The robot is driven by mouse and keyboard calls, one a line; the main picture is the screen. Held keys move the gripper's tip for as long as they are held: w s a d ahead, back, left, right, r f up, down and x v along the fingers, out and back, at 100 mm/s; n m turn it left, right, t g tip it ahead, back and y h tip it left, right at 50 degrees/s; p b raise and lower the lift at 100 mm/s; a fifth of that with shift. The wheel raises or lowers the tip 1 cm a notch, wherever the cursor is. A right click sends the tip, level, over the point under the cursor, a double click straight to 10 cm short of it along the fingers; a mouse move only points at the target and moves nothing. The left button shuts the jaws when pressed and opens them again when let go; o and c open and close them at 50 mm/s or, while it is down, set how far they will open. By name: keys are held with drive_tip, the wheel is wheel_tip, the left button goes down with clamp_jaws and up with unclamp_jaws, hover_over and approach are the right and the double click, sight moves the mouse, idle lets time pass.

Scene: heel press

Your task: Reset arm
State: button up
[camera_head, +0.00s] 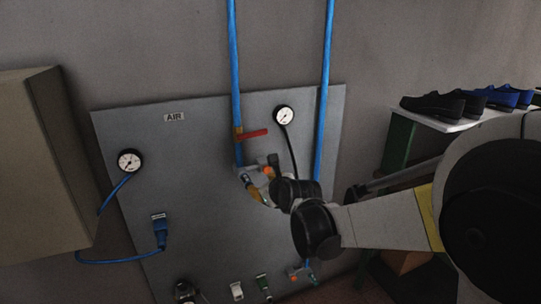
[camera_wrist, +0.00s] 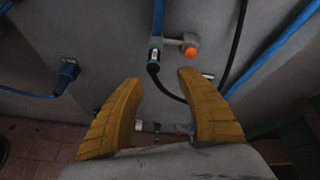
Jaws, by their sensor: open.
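My gripper (camera_wrist: 162,98) shows in the wrist view as two yellow ribbed fingers, spread apart with nothing between them. In the head view my arm comes in from the right, and my gripper (camera_head: 254,188) is in front of the grey panel (camera_head: 200,150), partly hidden by my wrist. It is close to a fitting with an orange button (camera_head: 268,171) under the left blue pipe. In the wrist view this orange button (camera_wrist: 190,51) is beyond the fingertips. I cannot tell whether a finger touches the fitting.
The panel carries a red-handled valve (camera_head: 252,134), two gauges (camera_head: 130,161) (camera_head: 284,115), a blue connector with hose (camera_head: 160,230) and small switches (camera_head: 237,290) low down. A beige box (camera_head: 40,165) is at left. Dark and blue shoes (camera_head: 440,105) stand on a shelf at right.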

drive_tip(key=s+d+n+g+h, duration=0.1)
drive_tip(key=s+d+n, duration=0.4)
drive_tip(key=s+n, duration=0.4)
drive_tip(key=s+d+f+n+g+h, duration=0.1)
drive_tip(key=s+d+n, duration=0.4)
drive_tip(key=s+n, duration=0.5)
drive_tip(key=s+d+f+n+g+h, duration=0.1)
drive_tip(key=s+d+n+g, duration=0.2)
drive_tip(key=s+n, duration=0.6)
drive_tip(key=s+d, duration=0.2)
drive_tip(key=s, duration=0.4)
drive_tip(key=shift+s+d+n+h, duration=0.3)
drive_tip(key=shift+s+n+h, duration=0.05)
drive_tip(key=shift+n+h, duration=0.05)
